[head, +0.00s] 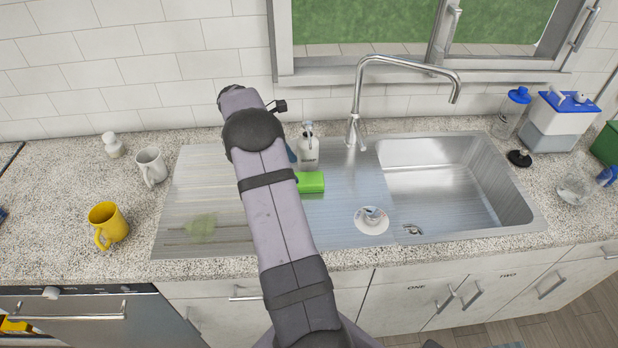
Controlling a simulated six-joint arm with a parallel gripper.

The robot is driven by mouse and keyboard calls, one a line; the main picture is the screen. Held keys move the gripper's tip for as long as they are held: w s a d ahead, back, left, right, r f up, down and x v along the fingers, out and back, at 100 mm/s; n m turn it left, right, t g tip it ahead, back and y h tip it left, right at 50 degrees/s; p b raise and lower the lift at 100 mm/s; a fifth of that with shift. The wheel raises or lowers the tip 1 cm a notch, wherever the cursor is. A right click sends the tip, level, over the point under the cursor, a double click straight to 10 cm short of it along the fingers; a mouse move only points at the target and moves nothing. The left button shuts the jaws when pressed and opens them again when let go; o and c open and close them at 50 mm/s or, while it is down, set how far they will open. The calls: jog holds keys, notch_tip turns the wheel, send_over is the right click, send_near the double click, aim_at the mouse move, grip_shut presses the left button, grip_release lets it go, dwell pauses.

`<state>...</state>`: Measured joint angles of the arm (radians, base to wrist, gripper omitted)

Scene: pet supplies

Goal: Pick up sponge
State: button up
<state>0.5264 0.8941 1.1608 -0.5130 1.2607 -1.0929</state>
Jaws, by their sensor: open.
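A bright green block, which looks like the sponge (313,182), lies on the metal drainboard (335,225) in the head view. It is left of the sink basin and in front of a soap dispenser. My arm crosses the drainboard just to its left and may cover its left end. The far end of my arm is raised near the back wall. My gripper's fingers are not visible, so their place relative to the sponge cannot be told.
A soap dispenser (308,150) and a faucet (356,130) stand behind the sponge. A small white round dish (371,226) sits near the basin (455,185). Yellow (108,224) and white (151,166) mugs stand left. A pale green patch (201,228) marks the left drainboard.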

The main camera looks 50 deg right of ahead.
aim_at(306, 178)
jog(key=shift+s+d, duration=0.2)
jog(key=shift+d, duration=0.4)
jog(key=shift+p+x, duration=0.5)
jog(key=shift+x, duration=0.55)
jog(key=shift+s+d+f+p, duration=0.3)
jog(key=shift+f+p, duration=0.25)
jog(key=shift+p, duration=0.3)
jog(key=shift+p+x, duration=0.85)
jog(key=shift+x, duration=1)
jog(key=shift+w+a, duration=0.1)
jog(key=c, duration=0.8)
